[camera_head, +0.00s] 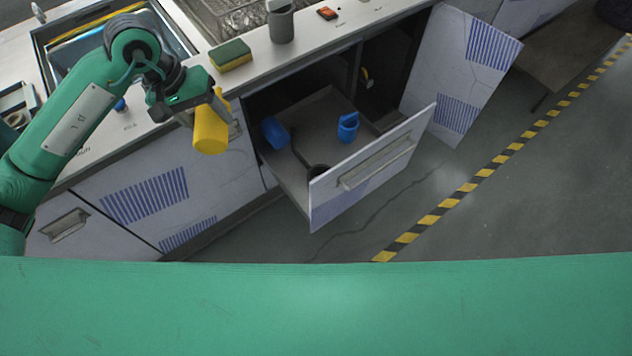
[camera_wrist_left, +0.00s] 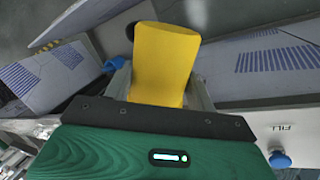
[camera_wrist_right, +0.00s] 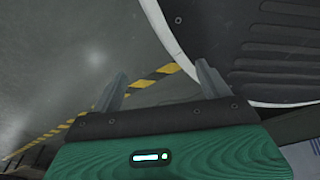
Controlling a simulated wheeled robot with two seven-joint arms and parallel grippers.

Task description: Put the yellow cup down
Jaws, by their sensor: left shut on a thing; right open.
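The yellow cup (camera_head: 210,132) is in my left gripper (camera_head: 208,108), near the counter's front edge and to the left of the open drawer. The left gripper is shut on it. In the left wrist view the yellow cup (camera_wrist_left: 164,62) sits between the two fingers and covers much of what lies behind it. My right gripper (camera_wrist_right: 160,82) shows only in the right wrist view. It is open and empty, with grey floor between and beyond its fingers.
The open drawer (camera_head: 358,182) holds a blue mug (camera_head: 348,127), another blue item (camera_head: 275,133) and a dark round-ended item (camera_head: 318,171). A sponge (camera_head: 231,56) and a grey container (camera_head: 281,22) stand on the counter (camera_head: 309,36). An open cabinet door (camera_head: 462,68) stands to the right.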

